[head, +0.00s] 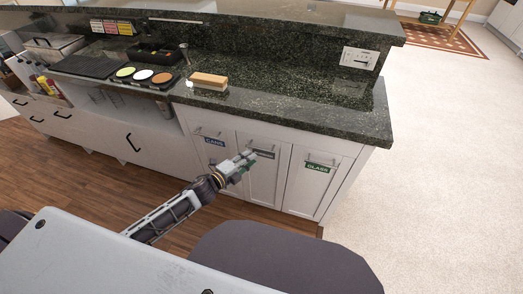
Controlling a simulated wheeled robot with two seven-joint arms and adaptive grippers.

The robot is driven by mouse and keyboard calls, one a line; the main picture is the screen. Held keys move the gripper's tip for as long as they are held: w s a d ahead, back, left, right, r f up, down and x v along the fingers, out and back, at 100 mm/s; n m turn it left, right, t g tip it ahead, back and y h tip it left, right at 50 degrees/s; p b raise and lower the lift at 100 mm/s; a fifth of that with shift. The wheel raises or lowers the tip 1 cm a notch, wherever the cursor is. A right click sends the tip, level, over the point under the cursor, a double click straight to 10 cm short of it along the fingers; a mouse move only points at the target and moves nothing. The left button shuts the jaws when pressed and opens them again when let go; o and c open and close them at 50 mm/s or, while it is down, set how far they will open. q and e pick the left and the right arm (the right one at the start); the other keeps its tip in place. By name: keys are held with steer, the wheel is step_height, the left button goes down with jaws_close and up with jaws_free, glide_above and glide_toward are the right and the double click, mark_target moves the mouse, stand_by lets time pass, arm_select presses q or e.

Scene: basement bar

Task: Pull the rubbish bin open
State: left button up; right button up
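Three white bin fronts with bar handles are set side by side under the dark stone counter. The left front (210,160) has a blue "CANS" label. The middle front (265,180) has a dark label (264,155), partly covered and too small to read. The right front (308,188) has a green "GLASS" label (317,167). All three look closed. My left gripper (249,158) is in front of the middle front, with its fingertips near the label and handle. I cannot tell whether it touches the handle or how far its fingers are apart. My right gripper is out of view.
The counter (330,115) overhangs the fronts and holds a wooden block (209,80), three round colored dishes (144,75) and a black tray (156,54). White drawers (75,118) continue to the left. Wood floor (110,175) lies before the fronts; pale floor (430,200) is clear at right.

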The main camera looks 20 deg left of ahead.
mark_target(261, 150)
arm_select(q)
steer(key=x, duration=0.8)
steer(key=shift+w+f+b, duration=0.1)
steer(key=shift+b, duration=0.25)
steer(key=shift+d, duration=0.1)
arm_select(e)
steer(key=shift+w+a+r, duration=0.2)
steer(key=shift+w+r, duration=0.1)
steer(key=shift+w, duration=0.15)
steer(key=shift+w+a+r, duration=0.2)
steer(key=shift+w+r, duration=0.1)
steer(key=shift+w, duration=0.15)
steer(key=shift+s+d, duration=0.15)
arm_select(q)
jaws_close()
steer(key=shift+f, duration=0.1)
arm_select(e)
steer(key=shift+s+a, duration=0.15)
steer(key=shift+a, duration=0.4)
